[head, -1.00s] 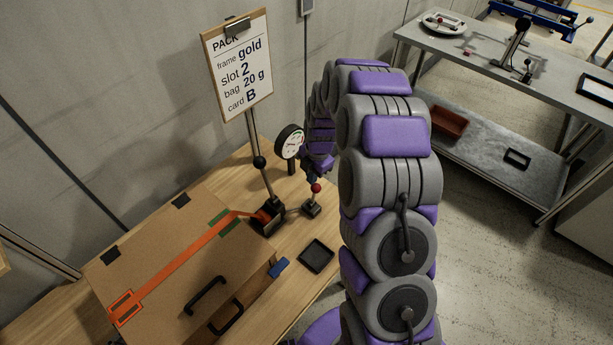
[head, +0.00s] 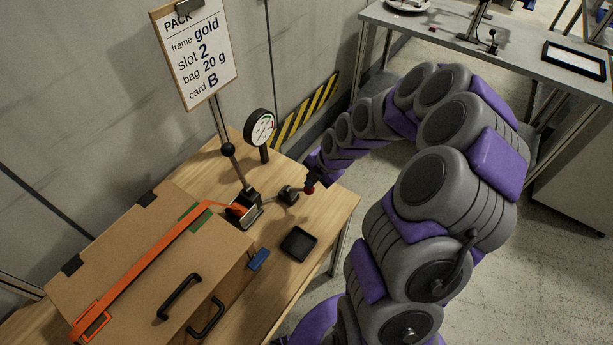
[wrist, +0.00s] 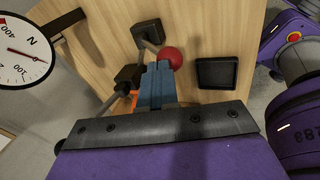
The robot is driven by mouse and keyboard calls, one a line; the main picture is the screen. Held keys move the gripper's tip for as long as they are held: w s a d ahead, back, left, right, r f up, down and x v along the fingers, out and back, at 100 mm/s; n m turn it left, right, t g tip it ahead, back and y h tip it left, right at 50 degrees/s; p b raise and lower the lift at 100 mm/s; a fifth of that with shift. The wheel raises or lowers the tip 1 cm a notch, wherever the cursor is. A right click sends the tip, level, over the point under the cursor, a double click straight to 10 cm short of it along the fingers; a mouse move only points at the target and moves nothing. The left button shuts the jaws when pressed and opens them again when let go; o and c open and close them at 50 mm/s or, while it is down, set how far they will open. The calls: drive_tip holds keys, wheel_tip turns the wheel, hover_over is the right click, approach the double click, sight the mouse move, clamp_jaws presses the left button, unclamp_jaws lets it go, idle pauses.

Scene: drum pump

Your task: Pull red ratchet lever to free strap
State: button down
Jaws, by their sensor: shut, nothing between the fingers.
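The red ball knob (head: 309,190) of the lever sits at the end of a short rod that leans right from its small dark base (head: 288,195) on the wooden table. My gripper (head: 313,181) is at the knob. In the wrist view its blue-grey fingers (wrist: 157,82) are shut and empty, close beside the red knob (wrist: 171,57); I cannot tell if they touch it.
A dial gauge (head: 260,128) and a post with a sign (head: 195,55) stand behind the lever. A black tray (head: 298,243) and a blue block (head: 258,260) are in front. The box has black handles (head: 180,297). A metal bench (head: 500,60) stands at the back right.

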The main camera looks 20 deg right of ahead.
drive_tip(key=shift+s+d+f, duration=0.25)
drive_tip(key=shift+s+f, duration=0.05)
drive_tip(key=shift+s, duration=0.05)
drive_tip(key=shift+s+f, duration=0.1)
drive_tip(key=shift+s, duration=0.1)
